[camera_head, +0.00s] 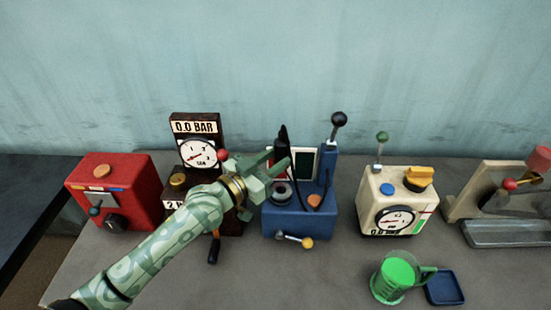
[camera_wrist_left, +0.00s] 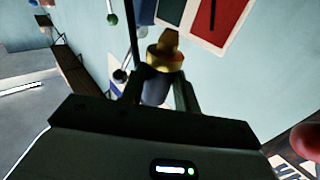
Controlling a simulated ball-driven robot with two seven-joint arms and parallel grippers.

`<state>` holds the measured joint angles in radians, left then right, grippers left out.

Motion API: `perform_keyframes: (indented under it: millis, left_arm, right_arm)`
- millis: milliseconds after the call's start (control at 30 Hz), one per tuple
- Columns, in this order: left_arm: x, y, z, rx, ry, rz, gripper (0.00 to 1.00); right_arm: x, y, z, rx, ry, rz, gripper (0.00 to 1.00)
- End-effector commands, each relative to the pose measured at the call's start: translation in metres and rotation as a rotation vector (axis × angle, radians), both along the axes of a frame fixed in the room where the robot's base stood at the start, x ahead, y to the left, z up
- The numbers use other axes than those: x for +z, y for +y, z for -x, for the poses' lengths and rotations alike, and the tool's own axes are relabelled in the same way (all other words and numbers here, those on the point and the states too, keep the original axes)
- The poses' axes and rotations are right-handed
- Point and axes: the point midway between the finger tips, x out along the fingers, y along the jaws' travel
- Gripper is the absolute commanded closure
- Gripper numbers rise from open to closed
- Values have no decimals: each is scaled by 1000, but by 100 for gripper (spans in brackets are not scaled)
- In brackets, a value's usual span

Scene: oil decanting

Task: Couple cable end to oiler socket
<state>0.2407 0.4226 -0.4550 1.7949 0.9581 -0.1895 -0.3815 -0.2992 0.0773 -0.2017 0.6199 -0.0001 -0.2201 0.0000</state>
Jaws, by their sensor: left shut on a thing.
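My left gripper (camera_head: 284,160) is in front of and above the left part of the blue machine (camera_head: 297,222), which I take for the oiler. In the left wrist view, the gripper's fingers (camera_wrist_left: 158,88) are shut on a brass-coloured cable end (camera_wrist_left: 165,52). A black pointed part (camera_head: 282,138) stands up just behind the fingers in the head view. A dark ring (camera_head: 281,193) on the machine, perhaps the socket, lies below the gripper. I cannot tell whether the cable end touches the socket. My right gripper is not in view.
A red box (camera_head: 108,200) and a dark gauge unit (camera_head: 195,130) stand left. A cream gauge box (camera_head: 398,190), a green-filled beaker (camera_head: 397,278) and a blue tray (camera_head: 444,288) are right. A black-knobbed lever (camera_head: 338,120) rises behind the blue machine. The table front is mostly clear.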

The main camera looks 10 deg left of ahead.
Motion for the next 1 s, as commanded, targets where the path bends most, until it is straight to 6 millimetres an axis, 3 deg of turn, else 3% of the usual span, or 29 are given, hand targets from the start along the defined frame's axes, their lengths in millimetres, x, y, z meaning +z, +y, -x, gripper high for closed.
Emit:
perform_keyframes:
  millis: [367, 700, 1000]
  left_arm:
    - [3, -1, 2, 13, -1, 2, 95]
    - [-41, -1, 1, 15, 1, -1, 95]
    - [-58, 0, 1, 15, -1, 0, 95]
  right_arm:
    - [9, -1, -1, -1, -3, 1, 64]
    - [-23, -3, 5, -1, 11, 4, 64]
    - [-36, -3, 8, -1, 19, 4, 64]
